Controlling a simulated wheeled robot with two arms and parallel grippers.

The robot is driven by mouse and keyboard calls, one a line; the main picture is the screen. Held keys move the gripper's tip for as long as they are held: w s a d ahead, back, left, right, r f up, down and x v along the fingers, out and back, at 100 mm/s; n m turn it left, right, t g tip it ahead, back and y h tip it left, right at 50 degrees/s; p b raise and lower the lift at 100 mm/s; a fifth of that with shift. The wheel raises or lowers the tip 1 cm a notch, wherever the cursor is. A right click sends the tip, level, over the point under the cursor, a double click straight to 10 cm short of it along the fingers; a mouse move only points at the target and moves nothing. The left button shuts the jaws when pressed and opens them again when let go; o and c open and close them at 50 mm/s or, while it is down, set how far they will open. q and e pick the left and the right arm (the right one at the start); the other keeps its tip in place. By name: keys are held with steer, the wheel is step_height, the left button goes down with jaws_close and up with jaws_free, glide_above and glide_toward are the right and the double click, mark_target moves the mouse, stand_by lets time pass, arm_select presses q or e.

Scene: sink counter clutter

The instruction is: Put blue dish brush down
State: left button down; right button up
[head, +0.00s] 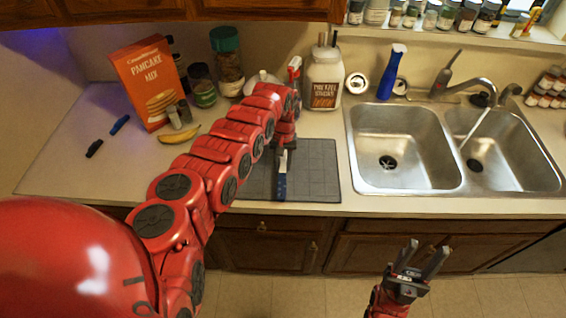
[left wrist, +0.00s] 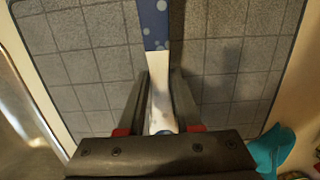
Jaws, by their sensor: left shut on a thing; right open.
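My left gripper (head: 282,158) reaches over the grey gridded mat (head: 322,172) on the counter. It is shut on the blue dish brush (head: 281,187), whose blue end points toward the counter's front edge. In the left wrist view, the brush (left wrist: 154,25) has a blue dotted part and a white part, which runs between the two fingers (left wrist: 158,105). The mat lies beneath it; I cannot tell whether the brush touches it. The arm hides part of the mat. My right gripper (head: 420,260) is open and empty, in front of the lower cabinets.
A pancake mix box (head: 148,82), a banana (head: 179,135) and jars stand left of the mat. A white canister (head: 324,78) is behind it. A blue bottle (head: 391,73) stands behind the double sink (head: 400,135). The mat's right part is bare.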

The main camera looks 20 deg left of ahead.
mark_target(283, 160)
arm_select(q)
steer(key=shift+f, duration=0.1)
steer(key=shift+f, duration=0.15)
steer(key=c, duration=0.6)
jaws_free()
steer(key=shift+r, duration=0.3)
step_height(283, 160, up, 12)
steer(key=w+b, duration=0.1)
steer(key=b, duration=0.2)
steer(key=shift+a+b, duration=0.15)
steer(key=shift+b, duration=0.15)
